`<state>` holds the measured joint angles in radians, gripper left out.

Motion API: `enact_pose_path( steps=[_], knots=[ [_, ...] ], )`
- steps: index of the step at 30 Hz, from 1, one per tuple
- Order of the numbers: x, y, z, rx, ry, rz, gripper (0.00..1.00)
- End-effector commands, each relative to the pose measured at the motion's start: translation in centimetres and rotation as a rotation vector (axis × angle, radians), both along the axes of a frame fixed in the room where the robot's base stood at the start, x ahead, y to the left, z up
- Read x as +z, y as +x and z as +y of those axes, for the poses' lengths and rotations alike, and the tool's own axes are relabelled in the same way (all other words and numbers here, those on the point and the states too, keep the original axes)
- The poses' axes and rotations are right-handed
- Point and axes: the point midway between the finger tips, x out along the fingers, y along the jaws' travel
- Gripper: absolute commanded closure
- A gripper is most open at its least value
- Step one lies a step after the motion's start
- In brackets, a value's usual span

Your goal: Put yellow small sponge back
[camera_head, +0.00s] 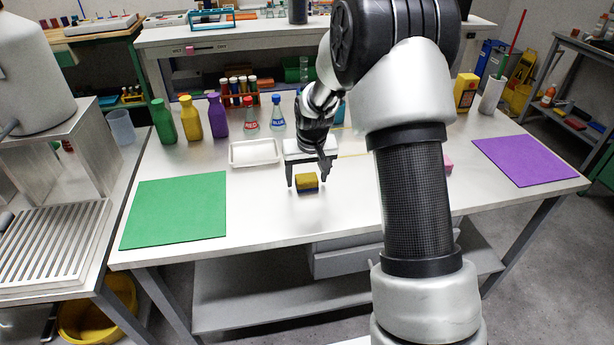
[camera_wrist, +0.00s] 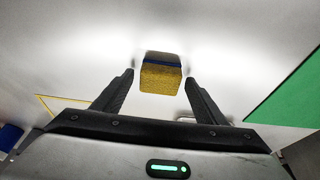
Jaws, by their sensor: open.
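The small yellow sponge (camera_head: 307,181), with a dark blue layer on one side, is on the white table (camera_head: 270,225) near its front middle. My gripper (camera_head: 306,176) is open just above and around it, with one finger at each side. In the wrist view the sponge (camera_wrist: 161,77) shows between the open fingertips (camera_wrist: 159,76), with a gap on both sides. A yellow outline (camera_wrist: 42,98) on the table shows at the left of the wrist view. In the head view my arm hides most of that part of the table.
A green mat (camera_head: 175,210) lies left and a purple mat (camera_head: 523,160) right. A white tray (camera_head: 254,153) is behind the sponge. Coloured bottles (camera_head: 190,120) and flasks stand at the back left. A pink block (camera_head: 448,165) shows beside my arm. The table's front edge is clear.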

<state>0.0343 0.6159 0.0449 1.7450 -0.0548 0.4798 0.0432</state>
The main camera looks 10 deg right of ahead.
Motion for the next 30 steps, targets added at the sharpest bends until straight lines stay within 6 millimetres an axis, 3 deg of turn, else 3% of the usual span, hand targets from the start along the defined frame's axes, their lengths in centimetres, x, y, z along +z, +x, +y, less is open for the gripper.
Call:
enact_pose_path(
  steps=[5, 15, 25, 28, 30],
  knots=[
    [1.7, -0.3, 0.0, 0.000, 0.000, -0.003, 0.34],
    [8.7, -2.4, 0.0, 0.000, 0.000, -0.005, 0.34],
    [12.4, -3.9, 0.0, 0.001, -0.001, -0.005, 0.34],
    [14.9, -5.7, 0.0, 0.001, -0.006, -0.022, 0.34],
    [17.4, -8.0, -0.1, 0.001, -0.009, -0.042, 0.34]
  ],
)
